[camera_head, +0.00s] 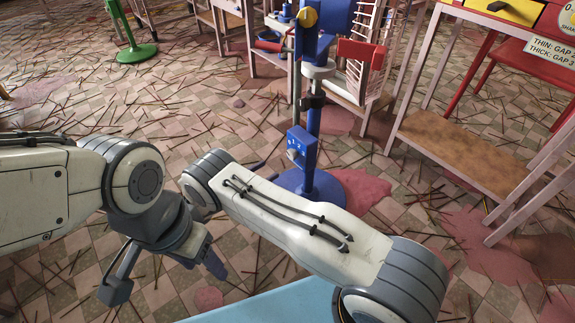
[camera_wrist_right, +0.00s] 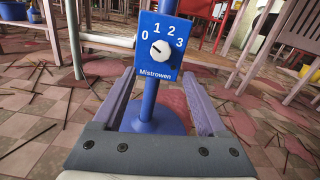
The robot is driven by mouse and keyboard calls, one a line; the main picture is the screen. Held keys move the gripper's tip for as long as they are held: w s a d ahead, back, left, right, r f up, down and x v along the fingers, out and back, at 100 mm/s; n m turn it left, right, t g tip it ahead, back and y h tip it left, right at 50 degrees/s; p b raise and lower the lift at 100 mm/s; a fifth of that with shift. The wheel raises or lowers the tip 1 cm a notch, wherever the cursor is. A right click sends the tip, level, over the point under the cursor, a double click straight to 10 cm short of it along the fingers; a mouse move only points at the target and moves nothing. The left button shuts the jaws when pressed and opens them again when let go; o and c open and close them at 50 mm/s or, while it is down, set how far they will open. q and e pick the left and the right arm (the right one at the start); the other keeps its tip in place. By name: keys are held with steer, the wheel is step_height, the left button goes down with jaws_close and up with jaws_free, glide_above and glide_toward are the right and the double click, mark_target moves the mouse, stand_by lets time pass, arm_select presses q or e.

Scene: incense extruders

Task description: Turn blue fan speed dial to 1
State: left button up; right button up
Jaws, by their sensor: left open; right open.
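The blue fan stand's dial box (camera_head: 302,150) is on its blue pole, above a round blue base. In the right wrist view, the blue panel (camera_wrist_right: 145,62) shows 0, 1, 2, 3 and the word Mistrowen. Its white knob (camera_wrist_right: 160,50) has a dark mark pointing up-left, toward the 0. My right gripper (camera_wrist_right: 160,75) is open and empty, its two fingers reaching toward the box from below and to either side; no contact is visible. In the head view it is mostly hidden by my arm. My left gripper (camera_head: 165,277) hangs open and empty at the lower left.
A green stand (camera_head: 132,53) is at the upper left. Thin sticks and pink patches cover the tiled floor.

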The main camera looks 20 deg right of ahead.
mark_target(290, 157)
steer(key=b+x, duration=0.2)
steer(key=x, duration=0.6)
steer(key=shift+w+d+f, duration=0.1)
steer(key=shift+d, duration=0.15)
steer(key=shift+w+d+b, duration=0.2)
steer(key=shift+d+b, duration=0.15)
steer(key=shift+d, duration=0.2)
jaws_close()
